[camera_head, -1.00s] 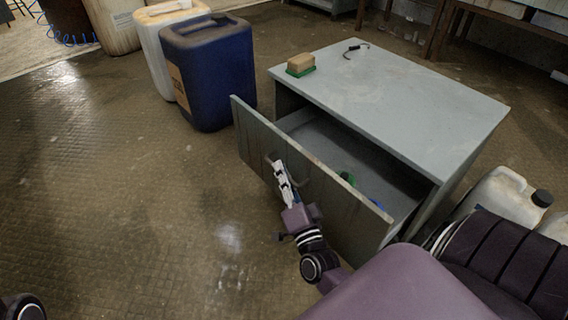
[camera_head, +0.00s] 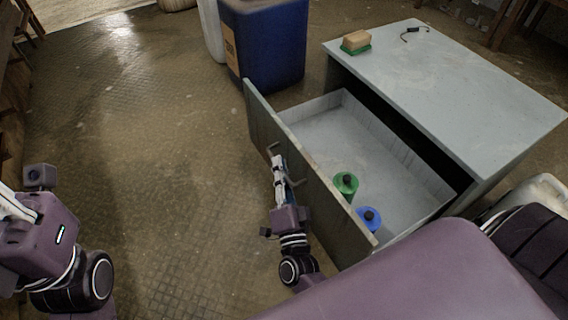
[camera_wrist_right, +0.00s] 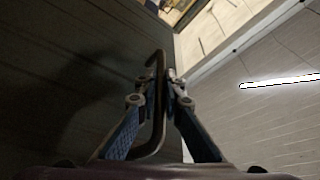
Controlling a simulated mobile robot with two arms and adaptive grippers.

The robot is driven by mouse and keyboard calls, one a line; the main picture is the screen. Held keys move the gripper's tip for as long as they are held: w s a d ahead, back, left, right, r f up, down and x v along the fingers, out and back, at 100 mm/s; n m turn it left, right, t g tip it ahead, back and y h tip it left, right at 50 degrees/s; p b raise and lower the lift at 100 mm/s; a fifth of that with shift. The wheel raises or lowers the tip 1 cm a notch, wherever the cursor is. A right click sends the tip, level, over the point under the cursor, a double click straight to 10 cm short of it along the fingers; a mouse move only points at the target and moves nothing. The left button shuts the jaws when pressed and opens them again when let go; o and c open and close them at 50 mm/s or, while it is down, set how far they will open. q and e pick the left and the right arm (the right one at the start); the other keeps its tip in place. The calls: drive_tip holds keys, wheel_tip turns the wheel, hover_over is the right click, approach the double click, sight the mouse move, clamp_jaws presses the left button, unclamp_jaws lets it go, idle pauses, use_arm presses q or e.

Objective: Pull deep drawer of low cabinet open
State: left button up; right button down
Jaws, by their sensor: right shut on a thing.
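The low grey cabinet (camera_head: 450,85) stands at the right in the head view. Its deep drawer (camera_head: 318,195) is pulled well out toward the left, and its inside shows. A green bottle (camera_head: 344,184) and a blue bottle (camera_head: 368,219) stand in it near the front panel. My right gripper (camera_head: 278,160) is at the front panel, shut on the drawer's bar handle (camera_head: 271,150). In the right wrist view the two fingers (camera_wrist_right: 158,88) close on both sides of the bent handle (camera_wrist_right: 157,125).
A sponge on a green base (camera_head: 356,41) and a small dark cable item (camera_head: 413,32) lie on the cabinet top. A blue canister (camera_head: 265,45) stands beyond the drawer's far end. The floor left of the drawer is clear.

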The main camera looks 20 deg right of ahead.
drive_tip(key=c, duration=2)
unclamp_jaws()
drive_tip(key=shift+c, duration=0.2)
drive_tip(key=r+v, duration=0.2)
drive_tip(key=v, duration=1.4)
drive_tip(key=shift+s+a+r, duration=0.15)
drive_tip(key=shift+s+a, duration=0.05)
drive_tip(key=shift+s, duration=0.45)
